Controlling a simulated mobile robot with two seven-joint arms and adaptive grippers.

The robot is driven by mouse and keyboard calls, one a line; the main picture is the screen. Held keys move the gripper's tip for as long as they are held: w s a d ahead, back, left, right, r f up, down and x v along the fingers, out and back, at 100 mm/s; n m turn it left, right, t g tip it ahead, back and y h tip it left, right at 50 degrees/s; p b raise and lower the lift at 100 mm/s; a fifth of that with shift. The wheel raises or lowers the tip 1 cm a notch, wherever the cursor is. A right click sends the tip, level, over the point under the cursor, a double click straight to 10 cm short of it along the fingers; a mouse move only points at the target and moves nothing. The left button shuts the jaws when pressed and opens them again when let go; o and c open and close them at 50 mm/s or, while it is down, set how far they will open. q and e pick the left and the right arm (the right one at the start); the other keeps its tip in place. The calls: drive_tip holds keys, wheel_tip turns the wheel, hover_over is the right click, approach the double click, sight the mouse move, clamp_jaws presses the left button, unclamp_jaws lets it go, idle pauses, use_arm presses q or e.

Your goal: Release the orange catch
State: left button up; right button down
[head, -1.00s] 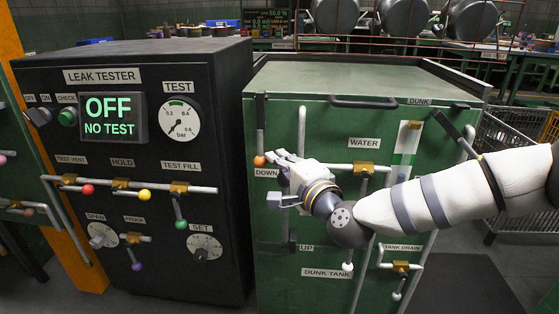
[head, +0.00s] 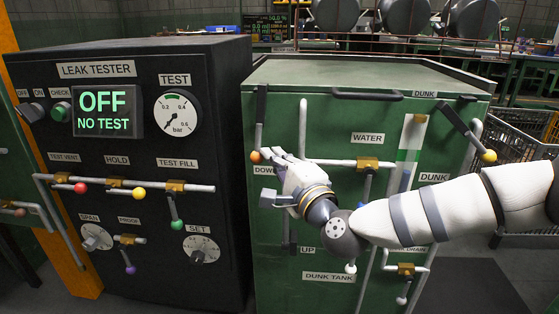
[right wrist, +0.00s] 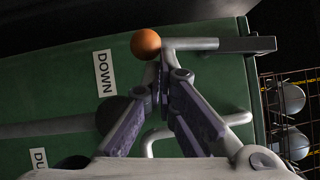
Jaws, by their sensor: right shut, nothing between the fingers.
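The orange catch knob (head: 255,157) sits at the lower end of an upright lever at the top left of the green dunk tank's front. It also shows as an orange ball (right wrist: 146,43) in the right wrist view, just above and left of my fingertips. My right gripper (head: 274,155) is beside the knob, to its right in the head view. In the right wrist view its two fingers (right wrist: 163,82) come together at the tips with nothing between them. I cannot tell whether the tips touch the knob or its bar. My left gripper is not in view.
The black leak tester (head: 130,215) stands left, its display (head: 106,112) reading OFF, NO TEST. Pipes and small valves cover the tank front (head: 320,130). A lever with a yellow knob (head: 488,156) hangs at the tank's right, above my forearm. The tank's top is clear.

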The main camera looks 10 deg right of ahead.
use_arm(q)
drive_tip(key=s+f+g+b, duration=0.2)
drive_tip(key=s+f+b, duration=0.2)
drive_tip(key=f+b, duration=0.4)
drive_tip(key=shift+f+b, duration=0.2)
drive_tip(key=shift+b, duration=1.1)
use_arm(e)
drive_tip(key=shift+w+a+f+m+t+h, duration=0.15)
drive_tip(key=shift+a+m+t+h, duration=0.3)
drive_tip(key=shift+a+m+t, duration=0.8)
drive_tip(key=shift+w+a+f+m+t+h, duration=0.1)
drive_tip(key=shift+w+a+m+t+h, duration=0.25)
drive_tip(key=shift+m, duration=1.6)
drive_tip(key=shift+w+a+f+m+t+h, duration=0.1)
drive_tip(key=shift+a+m+t+h, duration=0.65)
drive_tip(key=shift+m, duration=0.85)
drive_tip(key=shift+a+r+t, duration=0.1)
drive_tip(key=shift+a+t, duration=0.05)
drive_tip(key=shift+t, duration=0.1)
